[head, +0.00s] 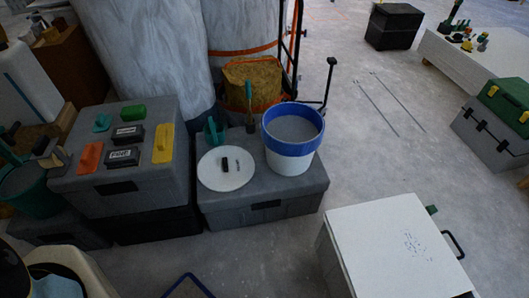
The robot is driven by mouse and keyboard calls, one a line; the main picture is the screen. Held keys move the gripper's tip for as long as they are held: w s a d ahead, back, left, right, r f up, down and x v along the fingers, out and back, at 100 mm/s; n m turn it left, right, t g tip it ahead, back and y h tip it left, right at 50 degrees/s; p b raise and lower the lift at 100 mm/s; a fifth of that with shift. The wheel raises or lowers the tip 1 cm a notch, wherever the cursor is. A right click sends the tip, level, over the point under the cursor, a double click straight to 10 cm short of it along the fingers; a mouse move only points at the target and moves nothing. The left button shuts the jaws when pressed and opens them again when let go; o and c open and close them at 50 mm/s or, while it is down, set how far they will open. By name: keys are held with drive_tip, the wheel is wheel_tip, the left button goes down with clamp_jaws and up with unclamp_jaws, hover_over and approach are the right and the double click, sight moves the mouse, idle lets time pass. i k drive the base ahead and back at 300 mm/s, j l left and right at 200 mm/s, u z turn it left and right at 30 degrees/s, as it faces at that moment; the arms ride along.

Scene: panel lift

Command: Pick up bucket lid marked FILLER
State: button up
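A round white lid (212,178) with a small dark handle lies flat on the grey case at the centre. Any lettering on it is too small to read, so I cannot tell whether it says FILLER. A white bucket (290,163) with a blue band stands upright just right of the lid, holding a grey material. My gripper is not in view.
The grey case (265,211) also bears green-handled tools behind the lid. A taller grey case (75,196) at left holds several coloured tools and dark labelled blocks. A white box (385,240) stands at lower right. Floor right of the bucket is mostly clear.

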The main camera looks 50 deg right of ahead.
sight(227, 168)
drive_tip(key=i+l+z, duration=0.15)
drive_tip(key=i+z, duration=0.55)
